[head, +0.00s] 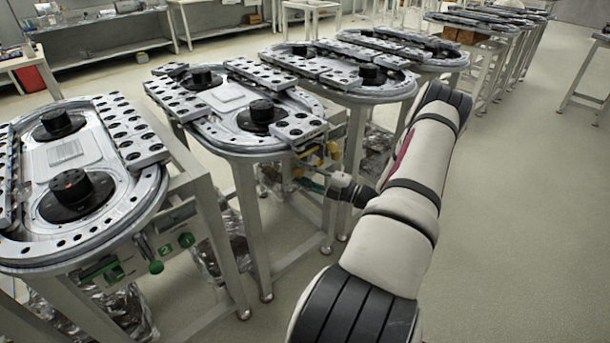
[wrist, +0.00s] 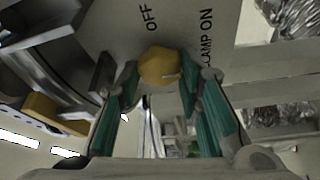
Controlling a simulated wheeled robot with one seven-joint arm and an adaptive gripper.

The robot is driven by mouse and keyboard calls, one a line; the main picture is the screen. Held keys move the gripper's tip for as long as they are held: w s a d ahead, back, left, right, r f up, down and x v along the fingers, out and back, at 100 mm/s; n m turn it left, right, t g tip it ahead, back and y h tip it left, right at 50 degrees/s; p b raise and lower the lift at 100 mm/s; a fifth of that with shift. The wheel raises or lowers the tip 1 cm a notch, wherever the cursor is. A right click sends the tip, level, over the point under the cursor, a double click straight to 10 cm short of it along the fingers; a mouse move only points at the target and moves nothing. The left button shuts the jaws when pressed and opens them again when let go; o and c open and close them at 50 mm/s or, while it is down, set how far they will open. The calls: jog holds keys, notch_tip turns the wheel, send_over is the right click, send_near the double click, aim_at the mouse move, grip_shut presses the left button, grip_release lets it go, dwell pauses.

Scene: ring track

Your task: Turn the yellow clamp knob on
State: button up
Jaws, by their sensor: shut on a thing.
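The yellow clamp knob (wrist: 159,64) sits on a grey panel (wrist: 185,28) in the wrist view, with "OFF" printed above it and "CLAMP ON" to its upper right. My gripper (wrist: 158,78) has its two green-padded fingers on either side of the knob and is shut on it. The knob's lower side faces into the space between the fingers. I cannot tell for certain which label the knob points to. In the head view my gripper (head: 307,180) reaches under the edge of the second ring track (head: 230,146), where the knob is too small to make out.
Another ring track (head: 120,222) stands at the left, with a green knob (head: 155,267) below it. More tracks (head: 345,90) stand behind. Table legs (head: 248,225) rise close to my gripper. Crumpled foil (wrist: 295,18) lies at the wrist view's right. The floor at right (head: 530,220) is clear.

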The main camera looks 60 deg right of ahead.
jog(key=o, duration=1.1)
jog(key=shift+o, duration=0.2)
jog(key=shift+s, duration=0.1)
jog(key=s+d+f, duration=0.1)
jog(key=s, duration=1)
jog(key=shift+s+d, duration=0.35)
jog(key=shift+d, duration=0.05)
